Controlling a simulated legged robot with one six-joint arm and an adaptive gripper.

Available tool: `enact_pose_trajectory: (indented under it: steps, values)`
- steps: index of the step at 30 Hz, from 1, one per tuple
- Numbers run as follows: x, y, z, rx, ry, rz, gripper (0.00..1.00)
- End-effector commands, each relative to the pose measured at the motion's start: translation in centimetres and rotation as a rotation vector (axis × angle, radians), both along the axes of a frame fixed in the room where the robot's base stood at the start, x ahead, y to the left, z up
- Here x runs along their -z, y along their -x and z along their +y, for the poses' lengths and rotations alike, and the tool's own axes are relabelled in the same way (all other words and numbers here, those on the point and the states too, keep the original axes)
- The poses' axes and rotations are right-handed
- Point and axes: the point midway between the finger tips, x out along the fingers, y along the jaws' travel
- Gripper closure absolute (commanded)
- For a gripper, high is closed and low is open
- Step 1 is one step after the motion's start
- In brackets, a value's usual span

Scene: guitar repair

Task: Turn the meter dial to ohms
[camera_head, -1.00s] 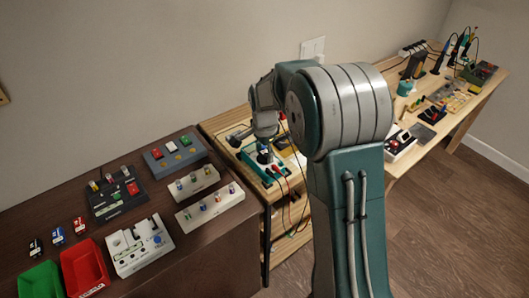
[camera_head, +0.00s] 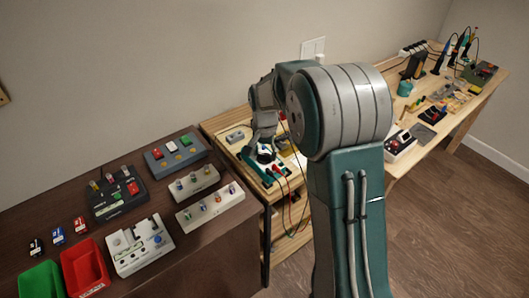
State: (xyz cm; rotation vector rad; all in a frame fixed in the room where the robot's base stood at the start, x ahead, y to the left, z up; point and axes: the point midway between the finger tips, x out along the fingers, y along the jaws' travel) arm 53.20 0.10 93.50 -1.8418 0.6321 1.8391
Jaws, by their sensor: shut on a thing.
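The meter (camera_head: 256,168) is a green-edged box lying on the light wooden table behind the dark bench. Its dark dial (camera_head: 265,155) shows in part under my gripper. My gripper (camera_head: 264,148) points down over the meter and is shut on the dial. The arm covers part of the meter, and I cannot read the dial's setting. Red and black leads (camera_head: 279,171) come from the meter's near end and hang over the table edge.
A dark bench (camera_head: 190,262) at left carries a red bin (camera_head: 84,268), a green bin (camera_head: 40,281), a white fixture (camera_head: 140,246) and several component blocks. A small grey box (camera_head: 235,137) lies behind the meter. A wooden workbench with tools stands at right. Floor is clear at lower right.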

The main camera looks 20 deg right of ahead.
Motion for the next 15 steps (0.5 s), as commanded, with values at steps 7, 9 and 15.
enact_pose_trajectory:
  steps: [7,9,15]
  values:
    - [0.30,0.11,0.04,-0.079,-0.001,0.006,0.84]
    - [0.30,0.11,0.04,-0.088,-0.001,0.006,0.84]
    - [0.31,0.13,0.03,-0.096,-0.001,0.006,0.84]
